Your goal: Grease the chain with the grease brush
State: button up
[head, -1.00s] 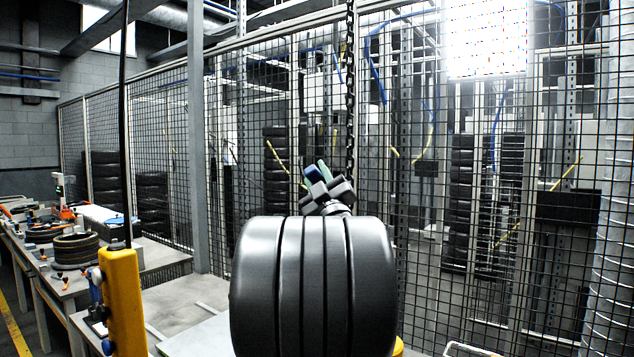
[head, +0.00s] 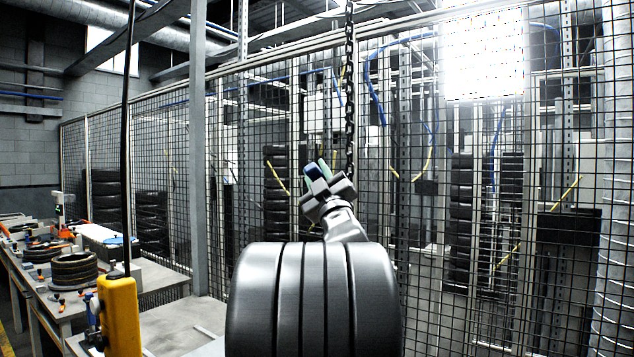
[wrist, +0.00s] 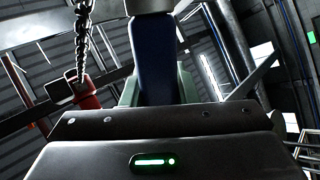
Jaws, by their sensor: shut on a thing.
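The dark chain (head: 349,90) hangs down in front of the mesh fence in the head view. It also shows at the upper left of the wrist view (wrist: 82,40). My gripper (head: 317,171) is just left of the chain in the head picture. Its pale green fingers are shut on the blue grease brush (wrist: 154,62), which points away from the wrist camera. The brush's far end is cut off by the top of the wrist view. In that view the chain is left of the brush with a clear gap.
A yellow control box (head: 119,315) hangs at left. A bench (head: 65,310) holds stacked rings and tools. A red part (wrist: 86,98) is near the chain's lower visible stretch.

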notch_tip(320, 180, up, 12)
jog(key=p, duration=0.5)
jog(key=shift+f, duration=0.15)
dwell(0.8)
jog(key=shift+f, duration=0.15)
notch_tip(320, 180, down, 22)
jog(key=b, duration=2.2)
dwell(0.5)
jog(key=shift+s+a+b, duration=0.9)
jog(key=shift+s+b, duration=0.05)
jog(key=shift+s, duration=0.25)
jog(key=shift+s+a+b, duration=0.85)
jog(key=shift+s+b, duration=0.1)
jog(key=shift+s, duration=0.25)
